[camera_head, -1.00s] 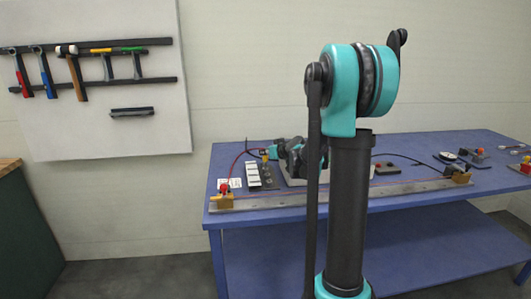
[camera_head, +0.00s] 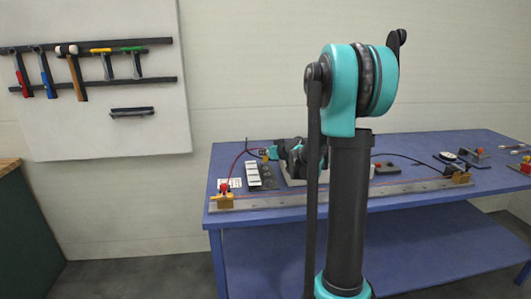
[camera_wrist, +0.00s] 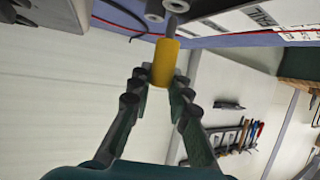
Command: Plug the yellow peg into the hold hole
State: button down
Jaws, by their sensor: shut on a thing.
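The yellow peg (camera_wrist: 164,62) is held between the two fingers of my gripper (camera_wrist: 163,78) in the wrist view. Its grey tip points to the top of the picture, close to a ring-shaped hole (camera_wrist: 176,5) in a grey part. I cannot tell whether the tip is in the hole or just in front of it. A second round hole (camera_wrist: 153,17) shows to its left. In the head view my gripper (camera_head: 272,154) is low over the back left of the blue table, partly hidden by my own arm.
The blue table (camera_head: 290,217) carries a long grey rail (camera_head: 280,201) along its front and a strip of pale blocks (camera_head: 252,175) left of my gripper. Red and black cables curve nearby. A tool board (camera_head: 150,75) hangs on the left wall.

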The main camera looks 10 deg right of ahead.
jog(key=shift+f, duration=0.7)
jog(key=shift+r, duration=0.25)
jog(key=shift+r, duration=0.3)
jog(key=shift+f, duration=0.5)
dwell(1.2)
jog(key=c, duration=1.3)
grip_release()
jog(key=shift+c, duration=0.2)
jog(key=v, duration=1.2)
jog(key=shift+d+f, duration=0.1)
